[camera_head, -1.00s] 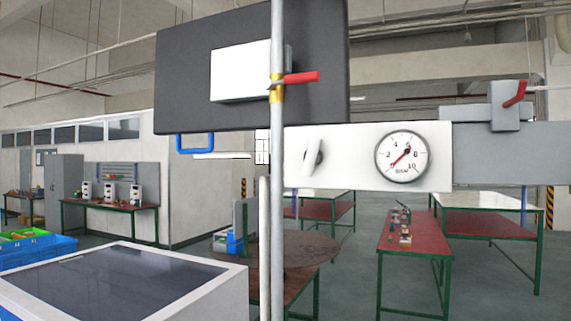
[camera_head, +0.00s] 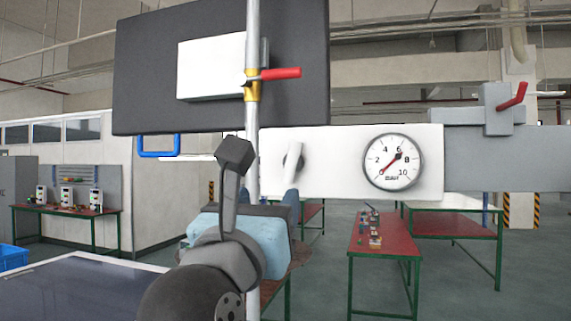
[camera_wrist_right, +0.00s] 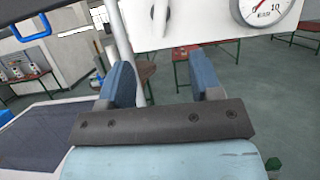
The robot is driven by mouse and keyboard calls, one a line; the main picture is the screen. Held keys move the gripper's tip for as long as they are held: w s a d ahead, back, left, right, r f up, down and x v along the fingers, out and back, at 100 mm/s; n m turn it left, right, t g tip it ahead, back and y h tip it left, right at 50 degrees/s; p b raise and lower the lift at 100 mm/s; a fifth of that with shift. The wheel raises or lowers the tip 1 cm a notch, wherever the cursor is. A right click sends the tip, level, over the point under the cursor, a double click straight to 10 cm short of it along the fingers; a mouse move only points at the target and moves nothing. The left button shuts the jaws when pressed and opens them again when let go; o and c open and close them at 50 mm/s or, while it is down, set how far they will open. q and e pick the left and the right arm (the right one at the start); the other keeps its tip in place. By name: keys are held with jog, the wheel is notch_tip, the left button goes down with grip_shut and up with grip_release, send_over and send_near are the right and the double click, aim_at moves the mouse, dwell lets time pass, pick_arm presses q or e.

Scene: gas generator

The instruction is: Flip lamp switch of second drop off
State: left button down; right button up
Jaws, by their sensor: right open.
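A white panel (camera_head: 345,150) carries a round pressure gauge (camera_head: 393,162) and a white lever (camera_head: 293,167), which stands nearly upright. I cannot tell which of these parts is the lamp switch. My right gripper (camera_head: 268,198) is open and empty, below and in front of the lever. In the right wrist view its two blue fingers (camera_wrist_right: 160,78) are spread apart, below the panel; the lever (camera_wrist_right: 160,15) shows at the top, cut off by the frame. My left gripper is not in view.
A vertical pipe (camera_head: 252,90) with a red-handled valve (camera_head: 280,73) passes close to my right gripper. A dark panel (camera_head: 220,115) is above. A second red handle (camera_head: 513,96) is at the right. Red-topped tables (camera_head: 383,236) stand behind.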

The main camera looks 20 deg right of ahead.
aim_at(291, 167)
jog(key=p+x, duration=0.3)
jog(key=x, duration=0.7)
jog(key=shift+d+r, duration=0.1)
jog(key=shift+r, duration=0.05)
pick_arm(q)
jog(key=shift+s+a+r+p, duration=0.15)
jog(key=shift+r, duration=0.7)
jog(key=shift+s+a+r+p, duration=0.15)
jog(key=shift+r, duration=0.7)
pick_arm(e)
jog(key=shift+x, duration=0.8)
jog(key=c, duration=0.9)
jog(key=shift+c, duration=0.2)
jog(key=shift+n+y+p, duration=0.4)
jog(key=shift+n+p, duration=0.25)
jog(key=shift+n, duration=0.05)
jog(key=shift+n+t+y, duration=0.5)
jog(key=shift+n, duration=0.6)
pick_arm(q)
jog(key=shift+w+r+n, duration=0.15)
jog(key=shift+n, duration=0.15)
pick_arm(e)
jog(key=shift+n+y, duration=0.3)
jog(key=shift+n, duration=0.3)
